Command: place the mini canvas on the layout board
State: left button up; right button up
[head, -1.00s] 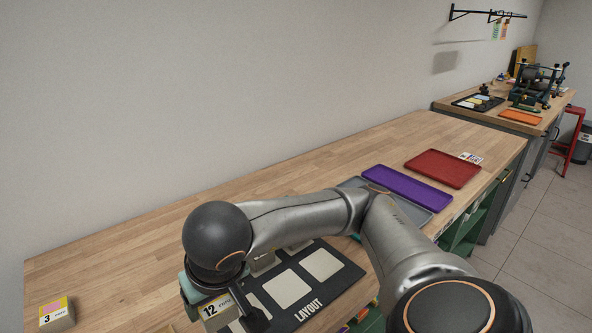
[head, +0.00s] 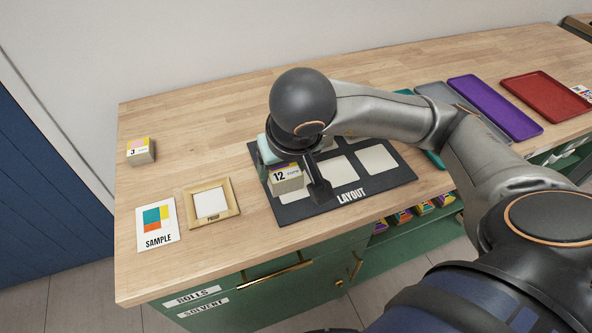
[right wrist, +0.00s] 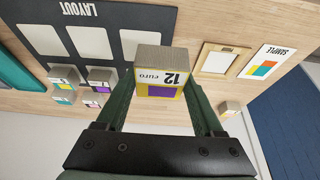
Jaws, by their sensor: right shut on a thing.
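The mini canvas, a small block with a yellow-edged label reading "12 euro" (head: 287,180), is held in my right gripper (head: 294,178). In the right wrist view the block (right wrist: 161,72) sits between the two green fingers, its purple and yellow face toward the camera. The black layout board (head: 378,187) with pale square pads lies on the bench below. The block is over the board's left end, partly hiding a pad; I cannot tell if it touches. The board also shows in the right wrist view (right wrist: 70,50). My left gripper is not in view.
Left of the board are a wooden frame (head: 233,203) and a SAMPLE card (head: 157,222). A "3 euro" block (head: 140,151) stands farther back. Several small blocks (right wrist: 100,78) stand by the board's wall side. Purple (head: 493,107) and red (head: 545,97) trays lie right.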

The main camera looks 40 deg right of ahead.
jog(key=w+d+f, duration=0.1)
jog(key=f, duration=0.1)
jog(key=w+d+f, duration=0.1)
jog(key=d+f, duration=0.1)
jog(key=w+d+f, duration=0.2)
jog(key=shift+w+f, duration=0.1)
jog(key=shift+f, duration=0.05)
jog(key=shift+s+x, duration=0.2)
jog(key=shift+x, duration=0.75)
jog(key=shift+s+x, duration=0.2)
jog(key=shift+x, duration=0.7)
jog(key=o, duration=1.3)
jog(key=shift+f, duration=0.25)
jog(key=shift+o, duration=0.2)
jog(key=shift+s+r, duration=0.15)
jog(key=shift+r, duration=0.45)
jog(key=p+v, duration=0.1)
jog(key=v, duration=1)
jog(key=shift+s+a, duration=0.1)
jog(key=shift+s, duration=0.05)
